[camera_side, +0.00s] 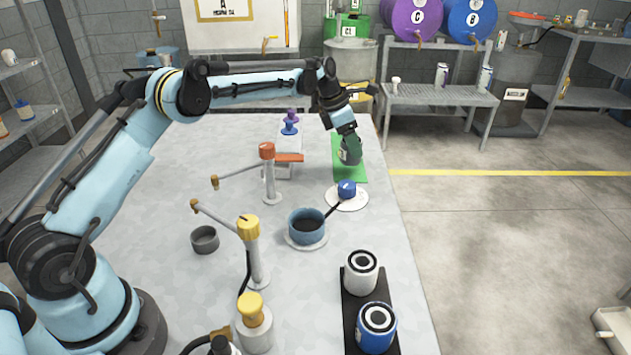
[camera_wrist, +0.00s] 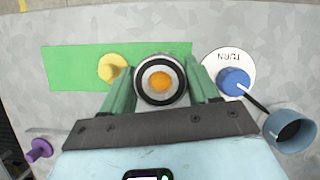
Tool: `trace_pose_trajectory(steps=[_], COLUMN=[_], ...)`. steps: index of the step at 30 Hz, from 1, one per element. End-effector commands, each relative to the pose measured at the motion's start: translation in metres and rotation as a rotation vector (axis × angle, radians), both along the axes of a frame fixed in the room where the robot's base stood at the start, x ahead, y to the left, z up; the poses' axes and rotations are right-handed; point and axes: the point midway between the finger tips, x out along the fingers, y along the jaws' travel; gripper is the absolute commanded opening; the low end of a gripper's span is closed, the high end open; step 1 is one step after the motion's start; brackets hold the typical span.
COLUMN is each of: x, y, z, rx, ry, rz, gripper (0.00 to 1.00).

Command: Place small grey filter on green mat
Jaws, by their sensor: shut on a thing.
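The small grey filter (camera_side: 349,156) is between the green fingers of my gripper (camera_side: 350,147), upright or nearly so, at the green mat (camera_side: 349,175). In the wrist view the filter (camera_wrist: 146,94) shows its round top with a dark ring and an orange centre, gripped between both fingers (camera_wrist: 160,88). It lies over the right end of the mat (camera_wrist: 70,80) there. I cannot tell whether its base touches the mat.
A yellow piece (camera_wrist: 112,67) stands on the mat beside the filter. A white disc with a blue knob (camera_side: 346,189) and a blue pot (camera_side: 306,226) are close by. White (camera_side: 361,273) and blue (camera_side: 376,328) filters stand on a black mat.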

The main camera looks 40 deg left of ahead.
Motion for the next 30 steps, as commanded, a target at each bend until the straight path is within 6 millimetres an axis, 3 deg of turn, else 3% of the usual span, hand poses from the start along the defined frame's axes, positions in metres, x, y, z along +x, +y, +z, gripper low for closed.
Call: trace_pose_trajectory(steps=[6,19,20,24,30], x=[0.000,0.000,0.000,0.000,-0.001], y=[0.000,0.000,0.000,0.000,0.000], z=[-0.027,-0.032,-0.032,-0.032,-0.031], rx=[-0.001,0.000,0.000,0.000,0.000], ry=[-0.001,0.000,0.000,0.000,0.000], rz=[0.000,0.000,0.000,0.000,0.000], gripper=[0.08,0.08,0.64,0.85,0.85])
